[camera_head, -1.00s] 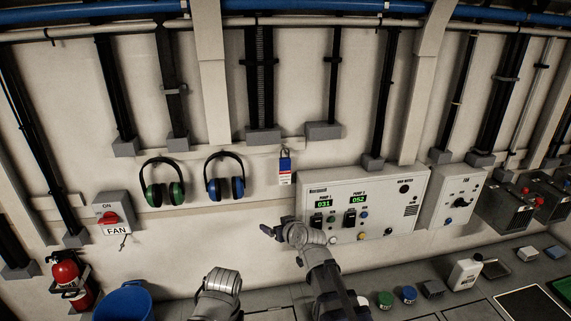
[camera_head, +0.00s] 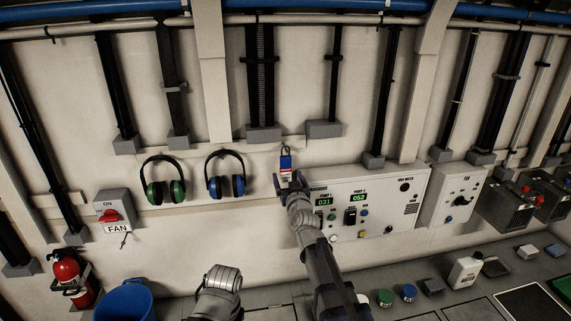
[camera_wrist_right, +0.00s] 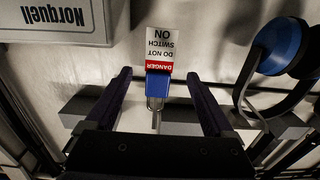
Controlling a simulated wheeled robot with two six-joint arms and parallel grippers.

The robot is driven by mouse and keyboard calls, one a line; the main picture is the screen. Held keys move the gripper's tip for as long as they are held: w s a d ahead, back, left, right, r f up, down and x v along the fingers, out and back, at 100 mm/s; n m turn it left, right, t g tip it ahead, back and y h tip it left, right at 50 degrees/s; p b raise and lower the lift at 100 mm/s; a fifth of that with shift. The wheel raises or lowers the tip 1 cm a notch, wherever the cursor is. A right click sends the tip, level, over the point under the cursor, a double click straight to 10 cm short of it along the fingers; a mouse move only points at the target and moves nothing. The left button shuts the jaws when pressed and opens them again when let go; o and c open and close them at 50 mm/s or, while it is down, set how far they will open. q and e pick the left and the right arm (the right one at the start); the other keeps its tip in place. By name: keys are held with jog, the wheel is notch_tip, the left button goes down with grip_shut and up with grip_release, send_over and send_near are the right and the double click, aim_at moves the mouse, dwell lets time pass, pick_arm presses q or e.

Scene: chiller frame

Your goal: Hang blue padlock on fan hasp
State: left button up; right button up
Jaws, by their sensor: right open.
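In the right wrist view the padlock (camera_wrist_right: 158,87) sits between the two open fingers of my right gripper (camera_wrist_right: 157,95), apart from both. In the head view my right gripper (camera_head: 288,184) is up at the tag, just below the padlock body. The fan hasp is at the grey FAN switch box (camera_head: 113,207) with a red handle at the left; its fine detail is too small to tell. My left arm shows at the bottom, its fingers out of sight.
Green earmuffs (camera_head: 164,182) and blue earmuffs (camera_head: 226,177) hang between the FAN box and the padlock. The control panel (camera_head: 385,182) stands close to the right of my right gripper. A fire extinguisher (camera_head: 68,272) and blue bucket (camera_head: 124,301) are low at left.

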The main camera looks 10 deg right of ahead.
aim_at(286, 168)
jog(key=shift+w+r+p, duration=0.2)
jog(key=shift+w, duration=0.55)
jog(key=shift+w+r+p, duration=0.15)
jog(key=shift+w, duration=0.55)
jog(key=shift+w+r+p, duration=0.2)
jog(key=shift+w, duration=1.1)
jog(key=shift+s, duration=0.1)
grip_shut()
